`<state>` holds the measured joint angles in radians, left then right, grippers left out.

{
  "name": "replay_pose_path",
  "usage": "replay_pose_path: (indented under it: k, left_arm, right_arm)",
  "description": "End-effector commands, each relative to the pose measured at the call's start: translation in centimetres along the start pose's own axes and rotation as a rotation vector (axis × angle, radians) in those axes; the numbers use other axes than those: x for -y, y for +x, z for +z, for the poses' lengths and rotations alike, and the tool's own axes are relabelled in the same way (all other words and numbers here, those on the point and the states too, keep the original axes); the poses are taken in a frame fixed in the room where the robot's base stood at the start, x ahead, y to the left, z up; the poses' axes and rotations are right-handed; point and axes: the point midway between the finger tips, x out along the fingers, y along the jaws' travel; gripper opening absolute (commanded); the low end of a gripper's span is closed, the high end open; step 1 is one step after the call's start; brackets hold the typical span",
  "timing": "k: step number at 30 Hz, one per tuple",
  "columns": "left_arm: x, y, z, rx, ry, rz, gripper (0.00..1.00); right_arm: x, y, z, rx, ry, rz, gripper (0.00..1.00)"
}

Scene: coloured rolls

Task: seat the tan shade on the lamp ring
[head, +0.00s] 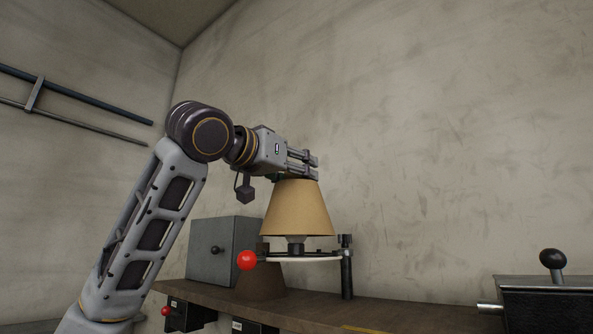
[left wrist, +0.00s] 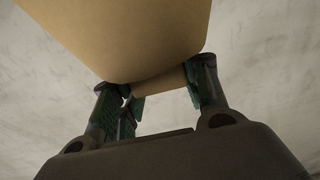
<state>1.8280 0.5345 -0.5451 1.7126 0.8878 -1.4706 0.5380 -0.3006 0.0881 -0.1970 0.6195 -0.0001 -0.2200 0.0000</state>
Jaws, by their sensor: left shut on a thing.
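The tan shade (head: 298,210) is a cone, narrow end up, standing upright above the lamp ring (head: 300,259). The ring is a thin pale hoop on a dark post (head: 347,268). A gap shows between the shade's lower rim and the ring, with a dark lamp socket (head: 296,243) in it. My left gripper (head: 310,166) is shut on the shade at its narrow top end. In the left wrist view the tan shade (left wrist: 130,35) fills the upper middle, with the gripper's fingers (left wrist: 160,95) on both sides of its end. My right gripper is not in view.
A red ball (head: 247,260) sits at the ring's left side. A grey box with a knob (head: 222,250) stands behind on the brown shelf (head: 390,312). A black box with a ball-topped lever (head: 548,300) is at right. The shelf between post and black box looks clear.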

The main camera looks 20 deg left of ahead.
Motion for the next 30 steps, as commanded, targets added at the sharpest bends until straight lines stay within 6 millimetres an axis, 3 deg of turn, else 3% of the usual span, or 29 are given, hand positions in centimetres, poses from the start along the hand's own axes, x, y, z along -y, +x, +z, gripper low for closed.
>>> replay_pose_path:
  k: [8,18,30]
  left_arm:
    - [0.0,0.0,0.6,0.0,0.0,0.0,0.17]
    - [0.0,0.0,2.1,0.0,0.0,0.0,0.17]
    - [0.0,0.0,2.3,0.0,0.0,0.0,0.17]
  right_arm:
    - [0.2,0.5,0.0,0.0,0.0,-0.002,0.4]
    - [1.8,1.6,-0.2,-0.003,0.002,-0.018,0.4]
    - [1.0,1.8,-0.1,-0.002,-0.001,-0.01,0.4]
